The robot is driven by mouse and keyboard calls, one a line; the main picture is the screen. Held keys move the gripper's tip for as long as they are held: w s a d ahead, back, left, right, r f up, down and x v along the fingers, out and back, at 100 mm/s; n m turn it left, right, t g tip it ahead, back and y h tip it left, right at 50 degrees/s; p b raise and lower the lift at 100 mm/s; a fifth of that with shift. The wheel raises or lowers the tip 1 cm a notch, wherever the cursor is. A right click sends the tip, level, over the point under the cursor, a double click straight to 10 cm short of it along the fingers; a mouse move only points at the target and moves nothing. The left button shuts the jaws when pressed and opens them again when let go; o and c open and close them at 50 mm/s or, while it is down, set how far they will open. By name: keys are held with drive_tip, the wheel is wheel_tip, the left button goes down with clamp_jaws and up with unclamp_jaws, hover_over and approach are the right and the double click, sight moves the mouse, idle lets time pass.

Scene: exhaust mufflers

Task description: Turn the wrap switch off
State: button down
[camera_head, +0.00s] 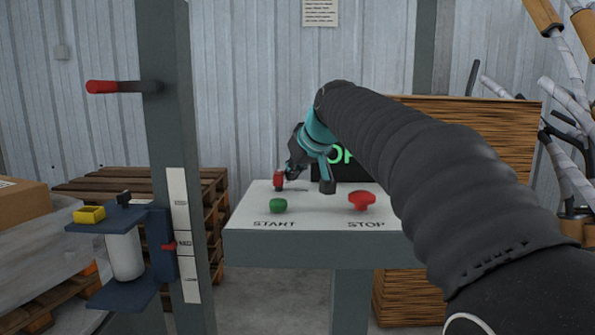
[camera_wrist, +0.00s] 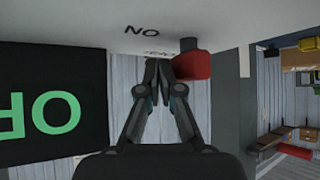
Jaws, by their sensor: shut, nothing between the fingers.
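The wrap switch (camera_head: 279,181) is a small red-headed lever at the back left of the white console top (camera_head: 240,222). In the wrist view its red head (camera_wrist: 192,66) is just right of the fingertips, on a dark stem. My gripper (camera_head: 290,172) is just right of the switch in the head view. Its fingers (camera_wrist: 159,64) are shut with nothing between them. I cannot tell whether a finger touches the red head. An upside-down "ON" label (camera_wrist: 141,31) is printed on the console near the switch; a second label is partly hidden by the fingertips.
A green START button (camera_head: 278,205) and a red STOP button (camera_head: 361,200) are at the console's front. A black display with green letters (camera_wrist: 40,115) stands behind, partly hidden by my arm. A grey post with a red-handled lever (camera_head: 103,87) stands at left.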

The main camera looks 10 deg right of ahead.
drive_tip(key=shift+s+a+r, duration=0.1)
drive_tip(key=shift+a, duration=0.2)
